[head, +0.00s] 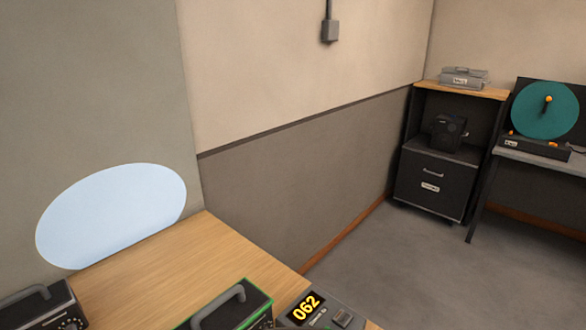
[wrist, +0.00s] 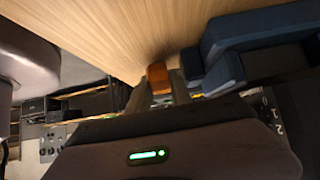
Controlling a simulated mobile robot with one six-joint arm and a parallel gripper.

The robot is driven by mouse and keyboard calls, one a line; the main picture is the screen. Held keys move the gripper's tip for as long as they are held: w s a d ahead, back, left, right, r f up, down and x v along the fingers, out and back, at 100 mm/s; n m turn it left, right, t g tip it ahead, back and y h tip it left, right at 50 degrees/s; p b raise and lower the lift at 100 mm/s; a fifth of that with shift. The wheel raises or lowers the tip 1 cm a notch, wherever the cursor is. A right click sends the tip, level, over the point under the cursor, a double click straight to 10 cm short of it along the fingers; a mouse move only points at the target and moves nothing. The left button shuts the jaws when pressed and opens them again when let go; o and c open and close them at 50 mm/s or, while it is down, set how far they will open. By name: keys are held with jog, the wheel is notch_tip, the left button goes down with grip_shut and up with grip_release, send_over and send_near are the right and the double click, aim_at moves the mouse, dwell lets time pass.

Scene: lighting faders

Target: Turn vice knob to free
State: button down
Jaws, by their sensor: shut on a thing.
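In the wrist view, my gripper (wrist: 166,92) reaches up toward a wooden surface. It is shut on a small orange-brown piece (wrist: 158,76), which sits between the fingertips. I cannot tell for sure whether this piece is the vice knob. A dark blue blocky body (wrist: 232,38), perhaps the vice, is just right of the fingers. Any marking for the free position cannot be made out. Neither my gripper nor a vice shows in the head view.
A dark cabinet (head: 433,185) stands far right, beside a table with a teal disc (head: 545,108). The floor (head: 375,262) between is clear.

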dwell(0.4)
jog(key=c, duration=1.4)
grip_release()
jog(key=shift+c, duration=0.2)
